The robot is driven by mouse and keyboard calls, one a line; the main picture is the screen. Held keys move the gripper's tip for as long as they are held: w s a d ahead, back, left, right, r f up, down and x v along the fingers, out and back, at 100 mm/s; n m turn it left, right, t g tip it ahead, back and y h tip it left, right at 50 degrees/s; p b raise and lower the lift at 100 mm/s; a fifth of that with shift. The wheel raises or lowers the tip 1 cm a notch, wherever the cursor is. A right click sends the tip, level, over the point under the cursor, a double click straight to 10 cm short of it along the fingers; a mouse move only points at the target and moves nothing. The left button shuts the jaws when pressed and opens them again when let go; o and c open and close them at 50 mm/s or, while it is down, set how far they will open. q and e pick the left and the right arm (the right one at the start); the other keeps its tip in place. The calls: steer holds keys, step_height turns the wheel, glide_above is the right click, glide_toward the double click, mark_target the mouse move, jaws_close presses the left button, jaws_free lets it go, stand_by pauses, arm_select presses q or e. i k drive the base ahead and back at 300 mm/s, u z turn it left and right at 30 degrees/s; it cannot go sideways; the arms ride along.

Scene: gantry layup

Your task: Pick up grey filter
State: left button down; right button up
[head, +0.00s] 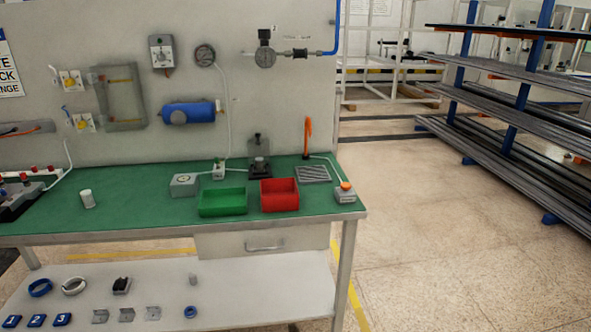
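I cannot tell for sure which thing is the grey filter. A small pale grey-white cylinder (87,199) stands at the left on the green bench top (140,203). A flat grey striped panel (313,174) lies at the back right of the bench. A small grey cylinder (193,281) is on the lower shelf (245,285), above a blue ring. Neither of my grippers is in view.
A green bin (223,201) and a red bin (279,195) stand at the bench's front. Open floor (440,240) lies to the right, before a rack of bars (510,120).

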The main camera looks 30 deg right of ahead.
mark_target(260, 161)
steer(key=z, duration=0.35)
steer(key=k, duration=0.35)
steer(key=u, duration=0.55)
steer(key=i, duration=1.55)
steer(key=z, duration=0.75)
